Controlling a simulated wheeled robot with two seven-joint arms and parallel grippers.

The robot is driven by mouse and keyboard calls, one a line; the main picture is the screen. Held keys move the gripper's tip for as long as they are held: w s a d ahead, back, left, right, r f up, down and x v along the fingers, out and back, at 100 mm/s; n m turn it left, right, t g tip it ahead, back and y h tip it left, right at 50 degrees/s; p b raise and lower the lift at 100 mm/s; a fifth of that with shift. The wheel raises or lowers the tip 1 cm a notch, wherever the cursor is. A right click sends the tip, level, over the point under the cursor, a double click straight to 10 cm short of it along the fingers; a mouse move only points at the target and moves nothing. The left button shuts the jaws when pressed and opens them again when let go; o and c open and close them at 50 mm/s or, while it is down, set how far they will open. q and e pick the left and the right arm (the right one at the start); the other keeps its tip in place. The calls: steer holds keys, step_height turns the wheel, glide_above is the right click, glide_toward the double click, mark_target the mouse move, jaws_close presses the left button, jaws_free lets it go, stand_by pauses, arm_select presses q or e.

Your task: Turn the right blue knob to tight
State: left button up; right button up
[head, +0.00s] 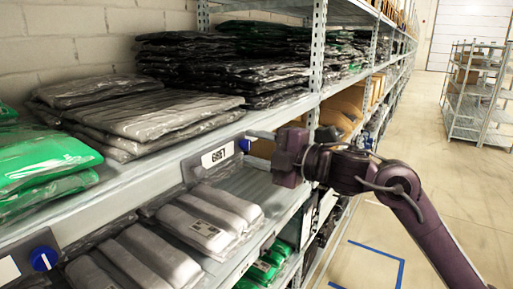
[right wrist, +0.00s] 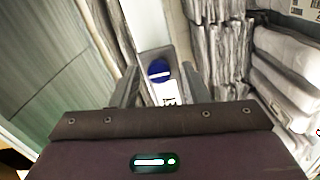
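The right blue knob (head: 244,145) sits at the right end of the holder with the "GREY" label (head: 217,155), on the shelf's front edge. In the right wrist view the knob (right wrist: 158,71) shows a pale line across its face. My right gripper (head: 268,140) is level with the knob and just to its right in the head view. In the right wrist view its two fingers (right wrist: 160,88) are apart, with the knob showing between them. I cannot tell whether a finger touches it. My left gripper is not in view.
Another blue knob (head: 43,258) with a white mark is at lower left. Grey bagged garments (head: 150,115) and green ones (head: 40,160) fill the shelf above. Grey packs (head: 205,220) lie below. A metal upright (head: 317,60) stands behind my gripper.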

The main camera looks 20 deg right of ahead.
steer(key=shift+o, duration=0.2)
steer(key=shift+s+d, duration=0.1)
steer(key=shift+s+d+f+b, duration=0.15)
steer(key=shift+s+d+b, duration=0.1)
steer(key=shift+b, duration=0.15)
steer(key=b+v, duration=0.3)
steer(key=v, duration=0.3)
steer(key=shift+s+d+b, duration=0.25)
steer(key=shift+s+b, duration=0.05)
steer(key=shift+s, duration=0.05)
